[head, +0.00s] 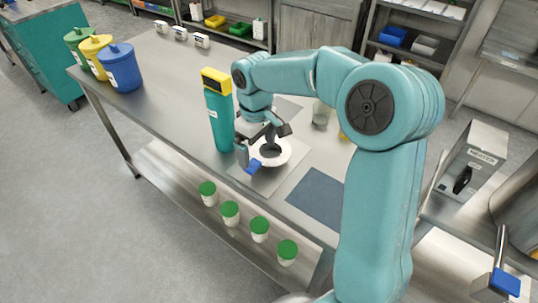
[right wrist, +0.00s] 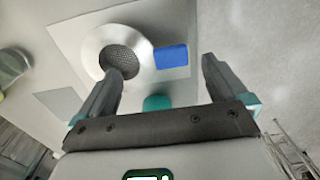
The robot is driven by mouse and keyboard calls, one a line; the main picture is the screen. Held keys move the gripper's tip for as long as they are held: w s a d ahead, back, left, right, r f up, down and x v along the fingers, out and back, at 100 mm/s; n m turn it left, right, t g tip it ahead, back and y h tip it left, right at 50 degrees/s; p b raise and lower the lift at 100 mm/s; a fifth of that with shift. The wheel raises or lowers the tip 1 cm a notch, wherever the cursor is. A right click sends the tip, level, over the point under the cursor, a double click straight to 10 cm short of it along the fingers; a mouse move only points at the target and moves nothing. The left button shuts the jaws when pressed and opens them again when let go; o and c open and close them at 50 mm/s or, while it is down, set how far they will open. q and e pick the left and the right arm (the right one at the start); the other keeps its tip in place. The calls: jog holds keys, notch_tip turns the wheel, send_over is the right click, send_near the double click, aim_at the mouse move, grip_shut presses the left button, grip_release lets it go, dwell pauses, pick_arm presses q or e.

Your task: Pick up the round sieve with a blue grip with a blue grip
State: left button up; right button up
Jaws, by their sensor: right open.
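The round sieve (head: 284,154) lies on a pale square mat (head: 262,184) on the steel table. Its metal rim surrounds a dark mesh centre, and its blue grip (head: 254,165) points toward the front left. In the right wrist view the sieve (right wrist: 120,56) is at the upper left, with its blue grip (right wrist: 171,57) to its right. My right gripper (head: 257,146) is open above the sieve. In the wrist view its fingertips (right wrist: 161,66) appear either side of the blue grip, the left one overlapping the mesh. My left gripper is not in view.
A tall teal device with a yellow top (head: 216,108) stands close left of my right gripper. A dark blue mat (head: 316,196) lies to the right. Lidded tubs (head: 122,70) stand far left. Green-lidded jars (head: 230,212) sit on the lower shelf. The table's middle left is clear.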

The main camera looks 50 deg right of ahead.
aim_at(254, 162)
jog(key=f, duration=0.3)
jog(key=w+f, duration=0.1)
jog(key=shift+w+a+f, duration=0.1)
jog(key=shift+a+f, duration=0.25)
jog(key=shift+s+d+f, duration=0.2)
jog(key=shift+s+f, duration=0.05)
jog(key=shift+s, duration=0.15)
jog(key=shift+w+a, duration=0.1)
jog(key=shift+w, duration=0.2)
jog(key=shift+c, duration=0.3)
jog(key=shift+f, duration=0.1)
jog(key=c, duration=0.9)
jog(key=shift+s, duration=0.2)
jog(key=shift+w+r, duration=0.25)
pick_arm(q)
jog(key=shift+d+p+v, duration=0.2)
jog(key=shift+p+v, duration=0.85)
jog(key=shift+p, duration=0.1)
pick_arm(e)
notch_tip(254, 162, up, 20)
jog(key=shift+s+f, duration=0.15)
